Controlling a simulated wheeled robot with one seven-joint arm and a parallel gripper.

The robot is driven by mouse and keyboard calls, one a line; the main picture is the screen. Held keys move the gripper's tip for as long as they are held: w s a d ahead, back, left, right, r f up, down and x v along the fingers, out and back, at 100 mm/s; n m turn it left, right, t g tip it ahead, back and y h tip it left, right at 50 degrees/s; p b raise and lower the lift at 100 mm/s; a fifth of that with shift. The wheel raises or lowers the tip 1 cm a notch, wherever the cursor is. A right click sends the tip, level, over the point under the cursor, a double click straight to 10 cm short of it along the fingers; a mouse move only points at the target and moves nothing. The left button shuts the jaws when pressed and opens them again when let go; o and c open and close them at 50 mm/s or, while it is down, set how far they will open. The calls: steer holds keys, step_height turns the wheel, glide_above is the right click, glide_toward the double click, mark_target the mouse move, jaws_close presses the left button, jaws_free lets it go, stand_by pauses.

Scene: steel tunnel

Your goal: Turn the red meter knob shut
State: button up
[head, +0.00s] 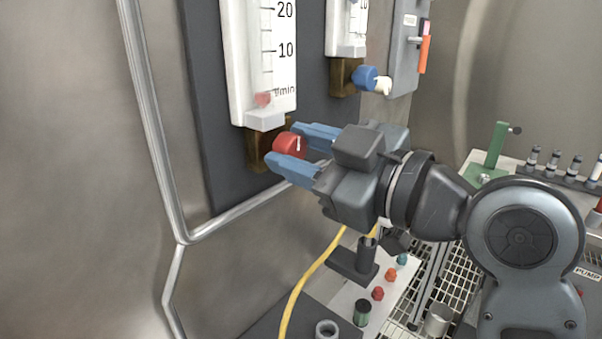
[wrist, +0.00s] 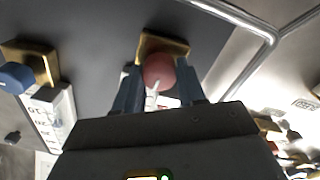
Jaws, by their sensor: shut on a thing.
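The red knob (head: 289,146) sits on a brass block (head: 258,150) at the foot of the left flow meter (head: 258,60). A small white mark shows on the knob's face. The meter's reddish float (head: 263,99) sits near the bottom of its scale, below the 10 mark. My gripper (head: 292,148) is shut on the red knob, one blue finger on each side. In the wrist view the red knob (wrist: 159,71) is between the two fingers, in front of its brass block (wrist: 162,44), with its white mark pointing toward the gripper body.
A blue knob (head: 366,78) on a second meter (head: 346,30) is to the right. A metal pipe (head: 240,221) runs below the dark panel. A yellow hose (head: 300,285) hangs below my arm. A bench with a green stand (head: 493,152) and several small parts is at right.

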steer(key=shift+n+b, duration=0.5)
steer(key=o, duration=1.1)
steer(key=shift+c, duration=0.2)
steer(key=b+v, duration=0.1)
steer(key=v, duration=0.7)
